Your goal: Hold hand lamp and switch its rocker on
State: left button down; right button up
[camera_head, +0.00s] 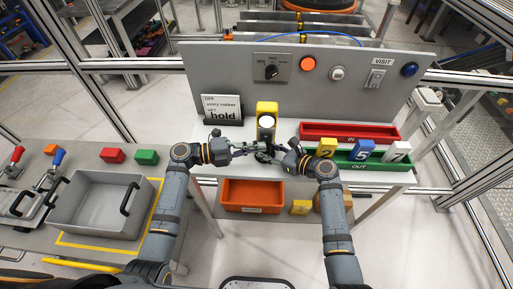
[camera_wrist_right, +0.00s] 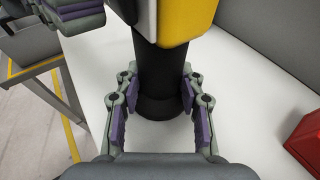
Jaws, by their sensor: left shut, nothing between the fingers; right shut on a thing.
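The hand lamp (camera_head: 266,109) is yellow with a round white lens and stands upright on the white shelf in the head view. The right wrist view shows its black handle (camera_wrist_right: 160,80) below the yellow body (camera_wrist_right: 188,22). My right gripper (camera_head: 274,154) is shut on the black handle, with purple finger pads (camera_wrist_right: 161,90) on both sides of it. My left gripper (camera_head: 246,148) is shut and empty, just left of the lamp's handle. Part of it shows at the upper left of the right wrist view. I cannot make out the rocker.
A grey panel (camera_head: 220,70) with a knob and buttons stands behind the lamp. A sign (camera_head: 222,108) reading "hold" is to its left. Red (camera_head: 330,131) and green (camera_head: 385,163) trays lie to the right, with numbered tags. An orange bin (camera_head: 253,193) sits below the shelf.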

pick_arm(q)
jog(key=s+a+f, duration=0.1)
jog(key=s+a, duration=0.5)
jog(key=a, duration=0.3)
jog(key=shift+s+a, duration=0.15)
jog(key=shift+a, duration=0.25)
pick_arm(e)
jog(key=o, duration=0.9)
jog(key=shift+o, duration=0.2)
